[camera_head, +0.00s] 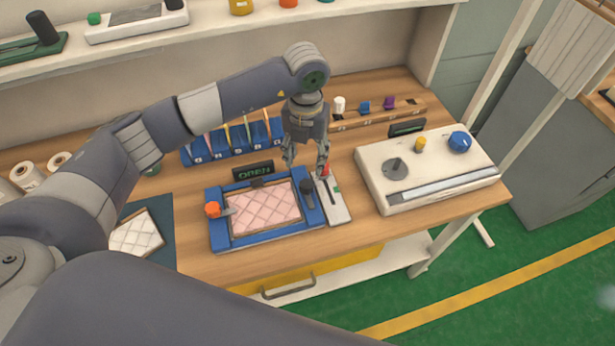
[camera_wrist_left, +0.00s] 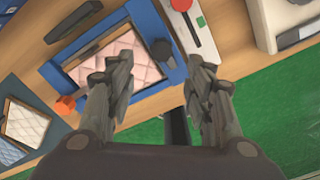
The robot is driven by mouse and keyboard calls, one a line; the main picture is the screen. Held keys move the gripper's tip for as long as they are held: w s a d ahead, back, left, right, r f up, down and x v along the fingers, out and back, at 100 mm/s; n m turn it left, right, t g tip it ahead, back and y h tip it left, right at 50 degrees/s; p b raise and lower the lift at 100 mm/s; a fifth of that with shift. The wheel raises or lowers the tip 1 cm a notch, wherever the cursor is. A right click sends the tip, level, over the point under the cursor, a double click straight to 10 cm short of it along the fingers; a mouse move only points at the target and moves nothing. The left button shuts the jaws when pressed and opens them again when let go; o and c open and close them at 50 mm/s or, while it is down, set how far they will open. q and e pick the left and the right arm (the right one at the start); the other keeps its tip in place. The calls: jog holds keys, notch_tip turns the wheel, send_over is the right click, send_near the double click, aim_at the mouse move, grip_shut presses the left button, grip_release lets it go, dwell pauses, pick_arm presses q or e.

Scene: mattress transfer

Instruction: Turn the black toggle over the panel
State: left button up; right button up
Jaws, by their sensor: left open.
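The pink quilted panel (camera_head: 264,208) lies in a blue frame (camera_head: 265,239) on the wooden bench; it also shows in the left wrist view (camera_wrist_left: 132,50). The black toggle (camera_head: 306,186) stands on the frame's right side, and its knob shows in the left wrist view (camera_wrist_left: 162,50). An orange toggle (camera_head: 213,209) is on the frame's left side, its arm reaching the panel's edge. My left gripper (camera_head: 306,168) is open and empty, pointing down above and just behind the black toggle. In the wrist view the knob appears between the spread fingers (camera_wrist_left: 160,68). My right gripper is not seen.
A white slider box (camera_head: 335,206) with a red knob stands close to the frame's right. A larger white box (camera_head: 430,172) with a blue knob is further right. A blue rack (camera_head: 232,142) stands behind. A white quilted piece (camera_head: 136,234) lies on a dark mat at left.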

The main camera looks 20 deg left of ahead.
aim_at(306, 184)
pick_arm(q)
notch_tip(306, 184, down, 9)
jog(key=p, duration=0.3)
jog(key=shift+s+r, duration=0.1)
jog(key=shift+r, duration=0.1)
jog(key=shift+f, duration=0.75)
jog(key=c, duration=1.1)
